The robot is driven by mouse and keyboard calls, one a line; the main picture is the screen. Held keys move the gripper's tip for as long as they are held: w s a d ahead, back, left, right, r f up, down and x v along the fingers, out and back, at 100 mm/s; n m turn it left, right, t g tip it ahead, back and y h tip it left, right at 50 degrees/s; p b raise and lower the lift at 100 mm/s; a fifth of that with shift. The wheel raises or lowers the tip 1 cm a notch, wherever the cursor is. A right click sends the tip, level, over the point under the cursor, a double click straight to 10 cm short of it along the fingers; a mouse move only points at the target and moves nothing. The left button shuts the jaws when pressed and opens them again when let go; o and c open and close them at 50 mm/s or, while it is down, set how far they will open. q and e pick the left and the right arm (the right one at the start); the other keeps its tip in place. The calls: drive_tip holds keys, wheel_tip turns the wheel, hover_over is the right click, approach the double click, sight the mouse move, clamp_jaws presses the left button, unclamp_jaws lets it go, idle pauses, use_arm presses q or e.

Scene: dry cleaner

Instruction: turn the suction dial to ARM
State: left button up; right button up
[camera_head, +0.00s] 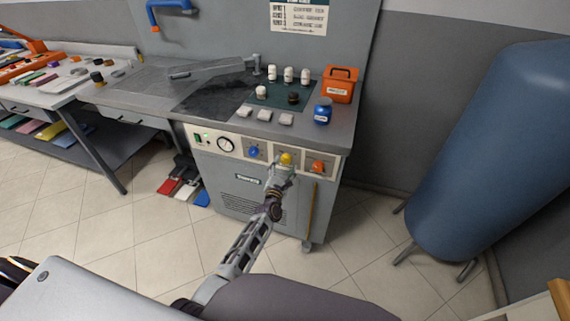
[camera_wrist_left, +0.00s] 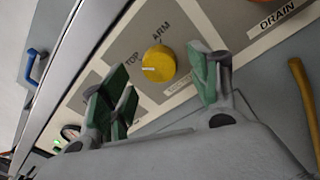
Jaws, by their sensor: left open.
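The suction dial is a round yellow knob (camera_head: 287,158) on the pale front panel of the grey machine (camera_head: 245,178). In the left wrist view the yellow knob (camera_wrist_left: 158,63) has TOP printed to its left and ARM above it. A short pale mark on the knob sits at its left edge, on the side of TOP. The label below it is partly hidden by a finger. My left gripper (camera_head: 282,170) is in front of the knob. In the left wrist view its green-padded fingers (camera_wrist_left: 162,82) are open on either side of the knob, apart from it. My right gripper is not seen.
A blue knob (camera_head: 253,152) and an orange knob (camera_head: 318,166), marked DRAIN, flank the dial. A gauge (camera_head: 226,145) and green switch (camera_head: 198,139) are further left. A thin brownish rod (camera_head: 311,208) hangs below. Bottles and an orange box (camera_head: 340,87) stand on top.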

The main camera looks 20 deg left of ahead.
sight(286, 159)
use_arm(q)
drive_tip(key=shift+w, duration=1.45)
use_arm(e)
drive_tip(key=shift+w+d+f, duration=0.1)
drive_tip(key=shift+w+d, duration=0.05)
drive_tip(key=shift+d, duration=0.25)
use_arm(q)
drive_tip(key=c, duration=0.9)
drive_tip(key=shift+c, duration=0.6)
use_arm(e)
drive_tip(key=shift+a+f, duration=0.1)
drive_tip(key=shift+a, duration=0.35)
